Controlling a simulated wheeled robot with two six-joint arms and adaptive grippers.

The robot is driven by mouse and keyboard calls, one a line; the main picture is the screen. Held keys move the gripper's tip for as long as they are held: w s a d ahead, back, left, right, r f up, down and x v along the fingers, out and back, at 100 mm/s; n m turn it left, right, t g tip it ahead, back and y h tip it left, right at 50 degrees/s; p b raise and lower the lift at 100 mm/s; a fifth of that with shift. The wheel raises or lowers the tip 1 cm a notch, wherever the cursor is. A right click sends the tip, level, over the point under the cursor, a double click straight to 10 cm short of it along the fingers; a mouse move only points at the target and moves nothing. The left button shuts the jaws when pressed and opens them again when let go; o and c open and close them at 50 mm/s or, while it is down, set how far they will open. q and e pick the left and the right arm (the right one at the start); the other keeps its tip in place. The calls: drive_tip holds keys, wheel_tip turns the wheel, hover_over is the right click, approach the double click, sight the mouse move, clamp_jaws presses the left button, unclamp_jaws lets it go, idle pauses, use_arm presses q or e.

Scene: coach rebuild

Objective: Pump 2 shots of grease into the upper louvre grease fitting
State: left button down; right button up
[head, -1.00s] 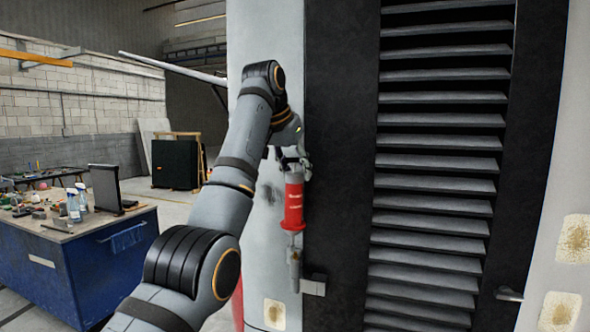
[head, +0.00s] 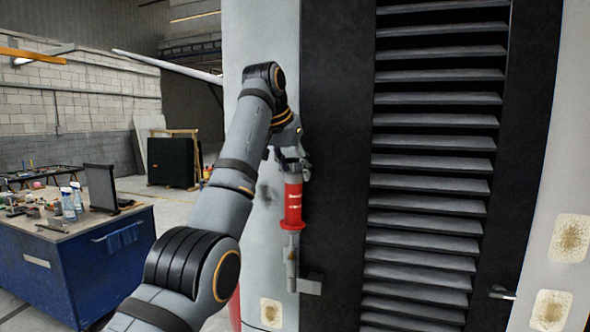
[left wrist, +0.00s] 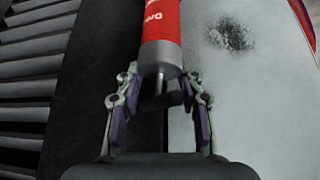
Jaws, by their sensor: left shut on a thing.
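My left gripper (head: 291,164) is shut on the upper end of a red and grey grease gun (head: 293,204). The gun hangs nearly upright in front of the seam between the pale body panel and the black louvre panel. In the left wrist view, the gripper fingers (left wrist: 160,100) close around the gun's grey end, and its red barrel (left wrist: 161,20) runs away from them. Dark louvre slats (head: 430,195) fill the panel to the right. I cannot make out the upper grease fitting. My right gripper is not in view.
A small grey block (head: 310,284) juts out near the gun's lower end. A door handle (head: 502,293) sits at lower right. Dirty pale patches (head: 569,238) mark the right panel. A blue workbench (head: 75,262) with bottles and small parts stands at left.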

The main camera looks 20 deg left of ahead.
use_arm(q)
drive_tip(key=shift+f, duration=0.1)
idle(0.5)
drive_tip(key=shift+s+f+b, duration=0.1)
drive_tip(key=shift+f+b, duration=0.75)
idle(0.3)
drive_tip(key=shift+r, duration=0.1)
drive_tip(key=shift+r+p, duration=0.8)
drive_tip(key=shift+p, duration=0.15)
drive_tip(key=shift+r, duration=0.15)
